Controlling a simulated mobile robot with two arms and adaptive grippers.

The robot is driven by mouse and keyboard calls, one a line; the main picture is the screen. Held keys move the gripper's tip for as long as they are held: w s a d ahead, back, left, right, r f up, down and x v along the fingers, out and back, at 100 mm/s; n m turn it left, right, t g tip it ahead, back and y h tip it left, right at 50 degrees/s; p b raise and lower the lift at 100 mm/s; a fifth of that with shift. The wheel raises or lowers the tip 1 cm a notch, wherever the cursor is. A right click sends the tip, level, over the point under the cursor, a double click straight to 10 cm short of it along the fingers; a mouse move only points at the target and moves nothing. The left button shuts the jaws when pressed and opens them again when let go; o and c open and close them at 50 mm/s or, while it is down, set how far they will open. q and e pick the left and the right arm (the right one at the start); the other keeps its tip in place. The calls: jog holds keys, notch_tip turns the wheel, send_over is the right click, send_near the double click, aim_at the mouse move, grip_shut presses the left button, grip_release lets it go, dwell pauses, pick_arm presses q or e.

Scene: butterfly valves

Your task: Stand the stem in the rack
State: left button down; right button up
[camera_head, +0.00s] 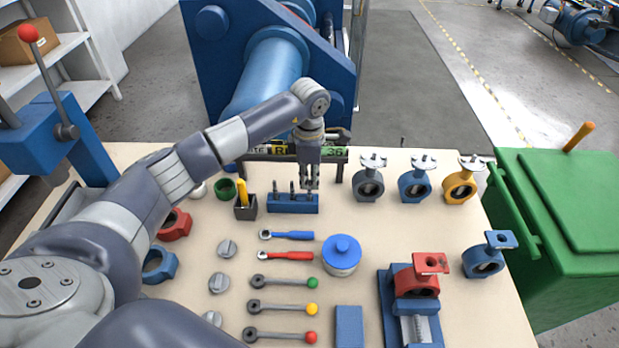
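The blue rack (281,206) is a small block on the table, with dark stems standing upright in it. Two stems, one at the left (275,190) and one near the middle (291,189), show clear of the gripper. My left gripper (310,187) points straight down over the rack's right end. A dark stem (309,196) shows at its fingertips, with its lower end at the rack. The fingers cover its upper part, and I cannot tell whether they grip it. My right gripper is not in view.
A dark cup with a yellow tool (242,191) stands left of the rack. Wrenches (285,256) and a blue-lidded tin (342,254) lie in front. Valve bodies (368,185) stand to the right. A sign rail (338,156) is close behind the gripper.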

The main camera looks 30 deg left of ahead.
pick_arm(q)
jog(key=shift+f, duration=0.15)
jog(key=c, duration=1.7)
grip_release()
jog(key=shift+r+p, duration=1.95)
jog(key=shift+r, duration=1.55)
